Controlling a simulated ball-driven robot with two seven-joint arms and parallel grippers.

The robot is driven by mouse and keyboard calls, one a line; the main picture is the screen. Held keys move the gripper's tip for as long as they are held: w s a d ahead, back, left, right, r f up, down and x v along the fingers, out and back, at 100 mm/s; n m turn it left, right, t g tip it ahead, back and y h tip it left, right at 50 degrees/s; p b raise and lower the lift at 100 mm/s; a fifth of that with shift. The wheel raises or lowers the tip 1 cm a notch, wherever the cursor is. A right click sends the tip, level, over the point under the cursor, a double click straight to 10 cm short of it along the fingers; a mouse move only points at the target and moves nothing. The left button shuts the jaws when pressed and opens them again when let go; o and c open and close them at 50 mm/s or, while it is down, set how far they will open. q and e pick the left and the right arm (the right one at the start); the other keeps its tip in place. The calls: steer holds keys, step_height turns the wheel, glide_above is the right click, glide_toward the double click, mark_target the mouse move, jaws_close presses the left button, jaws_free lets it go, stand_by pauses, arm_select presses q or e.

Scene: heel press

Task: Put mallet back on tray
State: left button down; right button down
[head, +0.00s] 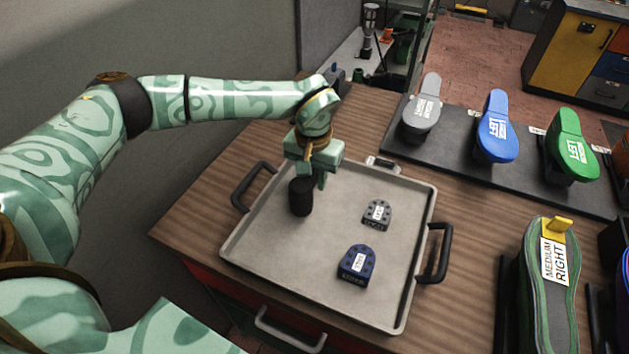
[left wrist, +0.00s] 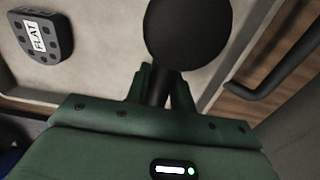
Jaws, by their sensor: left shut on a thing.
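The mallet (head: 301,197) has a black cylindrical head, seen over the far left part of the grey tray (head: 330,290). My left gripper (head: 318,178) is shut on the mallet's handle just behind the head. In the left wrist view the round black head (left wrist: 188,30) is in front of the fingers, with the short dark handle (left wrist: 157,88) between them. I cannot tell whether the head touches the tray floor. The rest of the handle is hidden by the gripper. My right gripper is not in view.
On the tray lie a grey heel block (head: 377,214) marked FLAT and a dark blue heel block (head: 356,265). Black handles (head: 436,253) stand at the tray's sides. Grey, blue (head: 497,127) and green (head: 571,148) shoe forms stand at right. The tray's near middle is bare.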

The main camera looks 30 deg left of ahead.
mark_target(314, 173)
arm_select(q)
steer(key=shift+f, duration=0.7)
steer(key=shift+w, duration=0.1)
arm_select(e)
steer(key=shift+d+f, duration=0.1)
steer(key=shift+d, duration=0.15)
arm_select(q)
steer(key=c, duration=1.2)
jaws_free()
steer(key=shift+f, duration=0.1)
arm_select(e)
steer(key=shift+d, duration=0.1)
arm_select(q)
step_height(314, 173, up, 12)
steer(key=shift+r+p, duration=0.15)
steer(key=shift+p, duration=0.95)
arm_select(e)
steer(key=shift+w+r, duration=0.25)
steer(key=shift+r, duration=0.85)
